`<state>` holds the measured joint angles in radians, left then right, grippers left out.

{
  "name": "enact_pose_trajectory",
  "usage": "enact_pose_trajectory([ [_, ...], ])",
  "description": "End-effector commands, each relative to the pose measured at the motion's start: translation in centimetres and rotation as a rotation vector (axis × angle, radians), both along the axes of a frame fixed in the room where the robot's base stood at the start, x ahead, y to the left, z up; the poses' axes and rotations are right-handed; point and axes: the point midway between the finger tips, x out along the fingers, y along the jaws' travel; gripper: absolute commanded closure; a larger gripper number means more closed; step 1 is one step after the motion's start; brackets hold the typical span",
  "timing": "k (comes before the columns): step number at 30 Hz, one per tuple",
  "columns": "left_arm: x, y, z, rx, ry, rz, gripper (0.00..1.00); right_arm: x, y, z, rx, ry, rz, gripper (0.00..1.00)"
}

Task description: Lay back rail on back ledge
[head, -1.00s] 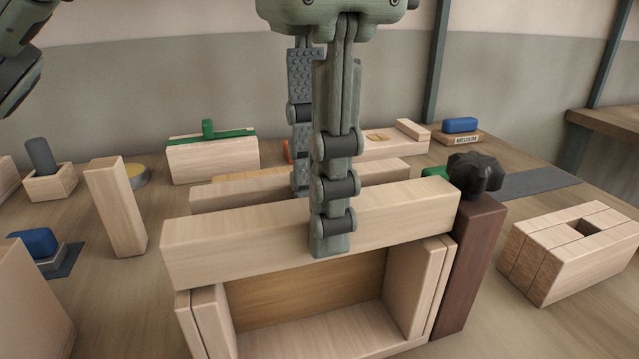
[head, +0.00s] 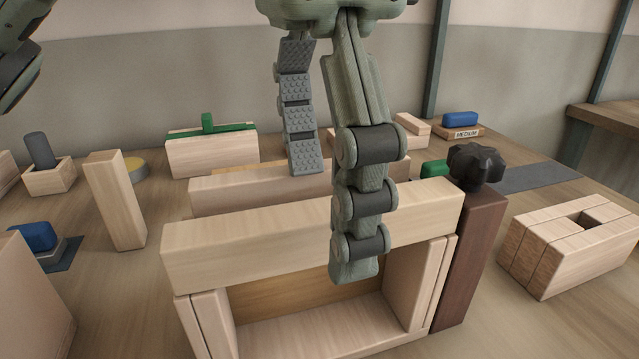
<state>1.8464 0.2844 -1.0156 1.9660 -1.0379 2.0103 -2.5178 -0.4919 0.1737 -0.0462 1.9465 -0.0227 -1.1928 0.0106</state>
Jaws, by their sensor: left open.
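A long pale wooden rail (head: 245,240) lies level across the tops of the upright side boards (head: 418,285) of an open wooden box frame. A second pale rail (head: 240,194) runs parallel behind it, partly hidden. I cannot tell from the markings which one is the back rail; the ledge under the near rail is hidden. My left gripper (head: 330,220) is open and points down over the near rail. One finger hangs in front of it and the other stands behind it, clear of the wood.
A dark brown post (head: 468,255) with a black knob (head: 475,166) stands against the frame's right end. A slotted wooden block (head: 575,245) lies right, an upright block (head: 116,200) left. A green-topped block (head: 212,153) and a blue piece (head: 461,119) are behind.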

Motion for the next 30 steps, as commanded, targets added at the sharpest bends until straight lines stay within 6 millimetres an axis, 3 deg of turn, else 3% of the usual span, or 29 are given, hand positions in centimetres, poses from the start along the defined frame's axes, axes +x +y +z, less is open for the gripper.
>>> enact_pose_trajectory([
  [16,0.0,0.0,0.1,0.000,0.000,0.000,0.00,0.0,0.0,0.1,0.000,0.000,0.000,0.60],
  [30,0.0,0.0,2.5,0.000,0.000,0.000,0.00,0.0,0.0,2.4,0.000,0.000,0.000,0.60],
])
